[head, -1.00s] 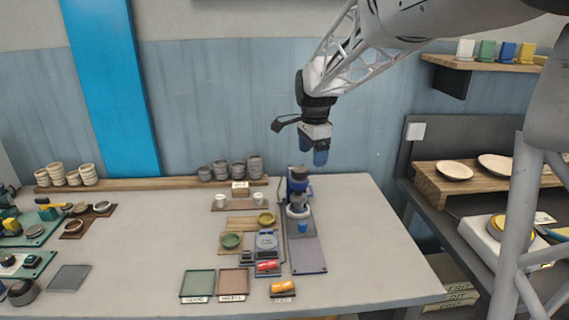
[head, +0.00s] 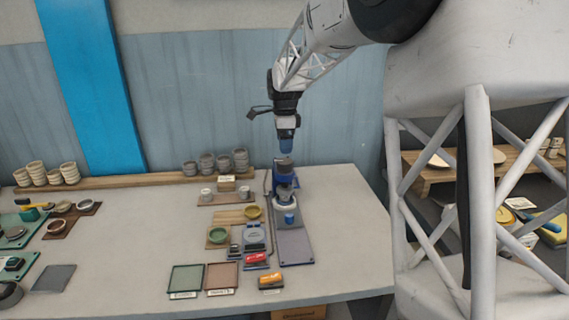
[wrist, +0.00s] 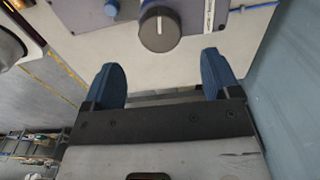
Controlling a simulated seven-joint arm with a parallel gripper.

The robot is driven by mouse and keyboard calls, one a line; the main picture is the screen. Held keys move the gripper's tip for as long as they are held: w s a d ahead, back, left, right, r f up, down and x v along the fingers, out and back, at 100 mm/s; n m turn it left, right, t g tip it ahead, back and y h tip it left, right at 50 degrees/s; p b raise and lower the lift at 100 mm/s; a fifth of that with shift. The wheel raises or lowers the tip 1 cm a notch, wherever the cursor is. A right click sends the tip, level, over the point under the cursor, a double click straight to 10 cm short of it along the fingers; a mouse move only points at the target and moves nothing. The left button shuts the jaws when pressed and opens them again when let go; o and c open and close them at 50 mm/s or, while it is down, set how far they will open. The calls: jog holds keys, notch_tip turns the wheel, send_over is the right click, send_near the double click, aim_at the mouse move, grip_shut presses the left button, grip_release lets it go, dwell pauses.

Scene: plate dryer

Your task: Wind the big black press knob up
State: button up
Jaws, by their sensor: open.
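The press (head: 285,210) stands on the table with a blue column and a grey-blue base plate. Its big black knob (head: 284,160) is at the top, just under my gripper (head: 287,150) in the head view. In the wrist view the black knob (wrist: 160,30) is round, with a light pointer mark across its top. My gripper (wrist: 163,72) is open and empty there, its two blue fingers spread wide. The knob lies ahead of the fingertips, roughly centred between them, and is not between the fingers. The exact height gap cannot be told.
Small bowls, a red block (head: 256,259), an orange block (head: 270,280) and two flat trays (head: 222,277) lie left of the press. Cups stand on a back shelf (head: 140,182). The table (head: 345,230) is clear right of the press.

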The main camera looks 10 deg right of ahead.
aim_at(284, 161)
jog(key=shift+f, duration=0.1)
jog(key=shift+f, duration=3.8)
jog(key=c, duration=0.9)
